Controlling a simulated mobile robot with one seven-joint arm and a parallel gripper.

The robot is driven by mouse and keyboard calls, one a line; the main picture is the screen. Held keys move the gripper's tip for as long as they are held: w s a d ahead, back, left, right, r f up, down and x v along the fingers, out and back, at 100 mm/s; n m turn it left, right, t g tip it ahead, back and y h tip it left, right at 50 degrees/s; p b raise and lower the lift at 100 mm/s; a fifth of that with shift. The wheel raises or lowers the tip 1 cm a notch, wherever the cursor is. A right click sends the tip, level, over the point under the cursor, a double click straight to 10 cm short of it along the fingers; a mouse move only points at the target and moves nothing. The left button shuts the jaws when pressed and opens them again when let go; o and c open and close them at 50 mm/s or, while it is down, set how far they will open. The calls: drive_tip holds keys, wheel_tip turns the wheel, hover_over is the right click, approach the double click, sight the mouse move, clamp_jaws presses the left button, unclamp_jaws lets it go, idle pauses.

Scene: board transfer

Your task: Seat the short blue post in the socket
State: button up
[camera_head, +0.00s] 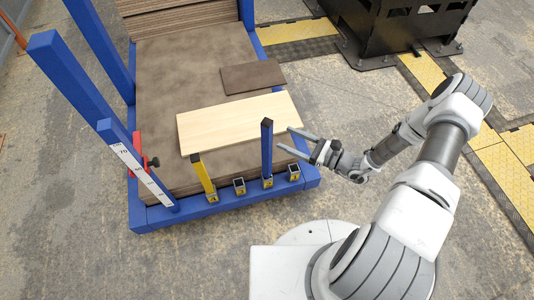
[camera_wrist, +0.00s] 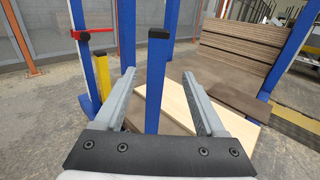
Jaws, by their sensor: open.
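The short blue post (camera_head: 267,147), with a dark top, stands upright at a small socket (camera_head: 267,183) on the front edge of the blue frame. I cannot tell how deep it sits. My gripper (camera_head: 283,138) is open and empty, just right of the post, its fingers pointing toward it. In the wrist view the post (camera_wrist: 155,85) shows between the two spread fingers (camera_wrist: 158,75), apart from both. The post's lower end is hidden there by my gripper. Two more sockets, left (camera_head: 239,186) and right (camera_head: 294,173) of the post, look empty.
A yellow post (camera_head: 204,177) stands at the leftmost socket. A pale board (camera_head: 240,120) and a small brown board (camera_head: 252,77) lie on the brown stack (camera_head: 160,90). Tall blue uprights (camera_head: 75,95) and a red clamp (camera_head: 138,155) stand at left.

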sight(272, 132)
drive_tip(key=x, duration=0.6)
drive_tip(key=shift+b, duration=0.4)
drive_tip(key=b+x, duration=0.1)
drive_tip(key=x, duration=0.4)
drive_tip(key=shift+s+a+r, duration=0.15)
drive_tip(key=shift+s+a, duration=0.05)
clamp_jaws()
idle(0.6)
